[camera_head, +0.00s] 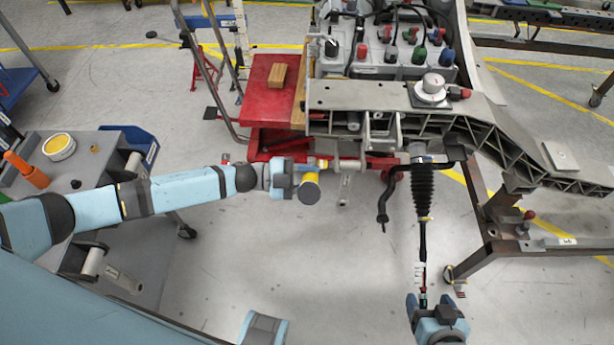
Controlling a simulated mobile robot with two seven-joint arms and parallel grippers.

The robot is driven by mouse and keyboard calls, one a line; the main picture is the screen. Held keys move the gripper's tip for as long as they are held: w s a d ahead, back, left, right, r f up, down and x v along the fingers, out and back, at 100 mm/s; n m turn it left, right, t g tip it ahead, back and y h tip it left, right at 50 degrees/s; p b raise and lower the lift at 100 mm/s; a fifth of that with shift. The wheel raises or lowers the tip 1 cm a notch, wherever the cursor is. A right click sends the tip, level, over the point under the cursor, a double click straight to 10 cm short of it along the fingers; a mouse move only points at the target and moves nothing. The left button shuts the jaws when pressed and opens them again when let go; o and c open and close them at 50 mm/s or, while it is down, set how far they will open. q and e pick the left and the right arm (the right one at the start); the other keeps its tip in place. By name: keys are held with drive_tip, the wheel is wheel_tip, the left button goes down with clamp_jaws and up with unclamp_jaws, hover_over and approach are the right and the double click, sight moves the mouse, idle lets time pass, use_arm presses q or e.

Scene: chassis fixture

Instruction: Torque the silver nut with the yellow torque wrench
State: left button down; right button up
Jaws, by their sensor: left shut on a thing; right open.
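My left gripper (296,182) is shut on a tool with a yellow end (310,190), which looks like the yellow torque wrench. The gripper hides most of it, and it sits just left of and below the chassis front beam. A second yellow part (322,164) shows just above the gripper; I cannot tell whether it belongs to the same tool. I cannot make out the silver nut. A black ribbed boot (422,190) with a thin rod (423,245) runs down from the beam. My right gripper (432,305) is open, near the rod's lower end; contact is unclear.
The grey chassis frame (365,97) spans the upper right, with a red stand (268,105) at its left. A dark metal stand (500,245) is at right. A cart (110,180) with a yellow-topped tin (59,146) is at left. Open floor lies between the arms.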

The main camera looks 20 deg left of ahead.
use_arm(q)
drive_tip(key=shift+w+d+r, duration=0.15)
drive_tip(key=shift+w+d, duration=0.05)
drive_tip(key=shift+d, duration=0.35)
idle(0.4)
drive_tip(key=shift+s+d+f+m+b, duration=0.25)
drive_tip(key=shift+s+f+m+b, duration=0.15)
drive_tip(key=shift+s+f, duration=0.15)
drive_tip(key=shift+f, duration=0.1)
idle(0.3)
drive_tip(key=shift+s+d+f+m+b, duration=0.2)
drive_tip(key=shift+s+f+m+b, duration=0.2)
drive_tip(key=shift+s+f+b, duration=0.1)
drive_tip(key=shift+f, duration=0.1)
idle(0.4)
drive_tip(key=shift+s+d+f+m+b, duration=0.15)
drive_tip(key=shift+s+f+m+b, duration=0.25)
drive_tip(key=shift+f+b, duration=0.15)
drive_tip(key=shift+f, duration=0.1)
idle(0.4)
